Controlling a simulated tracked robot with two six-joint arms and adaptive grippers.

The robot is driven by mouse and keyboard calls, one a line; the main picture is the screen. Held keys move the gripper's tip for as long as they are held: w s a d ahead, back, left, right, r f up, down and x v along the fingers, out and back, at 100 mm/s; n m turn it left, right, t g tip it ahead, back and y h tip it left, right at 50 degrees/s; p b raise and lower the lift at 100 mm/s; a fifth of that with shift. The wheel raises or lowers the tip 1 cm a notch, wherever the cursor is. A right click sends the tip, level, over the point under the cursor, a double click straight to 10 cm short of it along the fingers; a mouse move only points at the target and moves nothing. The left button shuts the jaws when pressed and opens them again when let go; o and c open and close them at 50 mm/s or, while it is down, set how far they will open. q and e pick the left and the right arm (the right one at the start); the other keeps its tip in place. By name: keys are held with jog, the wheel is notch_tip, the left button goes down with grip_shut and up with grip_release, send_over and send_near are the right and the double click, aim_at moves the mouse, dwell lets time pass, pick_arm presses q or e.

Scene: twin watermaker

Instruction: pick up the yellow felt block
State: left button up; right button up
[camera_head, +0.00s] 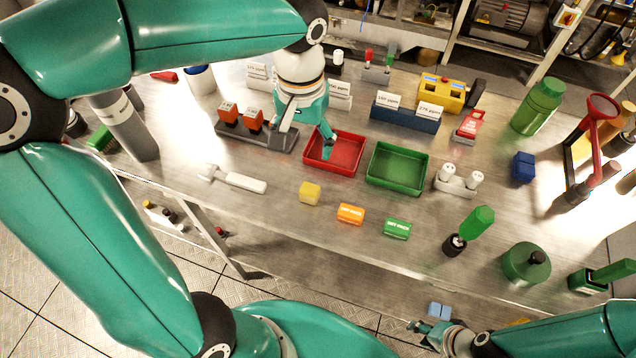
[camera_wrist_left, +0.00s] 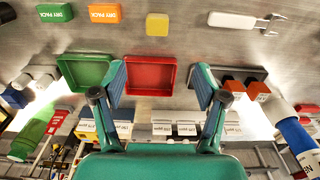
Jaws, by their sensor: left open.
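The yellow felt block (camera_head: 310,193) sits on the steel bench, in front of the red tray and left of the orange dry pack. In the left wrist view the block (camera_wrist_left: 157,24) is near the top, beyond my fingertips and clear of them. My left gripper (camera_head: 306,136) is open and empty above the red tray's left side. In the left wrist view the left gripper's fingers (camera_wrist_left: 161,82) are spread wide, with the red tray between them. My right gripper (camera_head: 428,329) is low at the bottom, off the bench's front edge; its jaws are too small to read.
The red tray (camera_head: 350,168) and green tray (camera_head: 385,185) stand behind the block. An orange dry pack (camera_head: 351,214) and green dry pack (camera_head: 397,228) lie to its right. A white-handled tool (camera_head: 240,181) lies left. Bare bench surrounds the block.

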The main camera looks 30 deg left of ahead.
pick_arm(q)
send_near(310, 188)
notch_tip(310, 188, down, 5)
jog(key=shift+f, duration=0.1)
jog(key=shift+s+f+p, duration=0.1)
jog(key=shift+f+p, duration=0.35)
jog(key=shift+f, duration=2.1)
jog(key=c, duration=1.1)
jog(key=shift+r, duration=0.2)
notch_tip(310, 188, up, 20)
jog(key=shift+f, duration=0.15)
